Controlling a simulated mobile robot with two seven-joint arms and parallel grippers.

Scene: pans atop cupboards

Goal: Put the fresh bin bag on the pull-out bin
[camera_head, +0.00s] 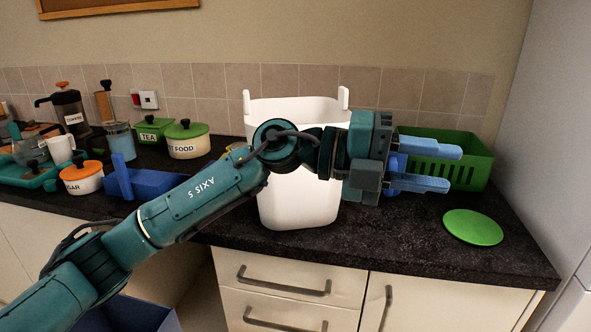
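A tall white bin (300,205) stands upright on the dark counter, with two upright tabs at its rim. My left arm crosses in front of it and hides part of its front. My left gripper (455,168) is right of the bin, pointing right, its two light-blue fingers apart with nothing seen between them. It is in front of a green slotted crate in the picture. I cannot make out a bin bag. A blue open-topped container (135,314) shows low at the left, below the counter, partly hidden by my arm. My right gripper is not in view.
The green crate (478,174) and a round green lid (473,227) are at the counter's right. Pots (187,148), a coffee press (70,118) and a blue object (158,184) crowd the left. Drawers (285,294) are below. Bare counter lies front right.

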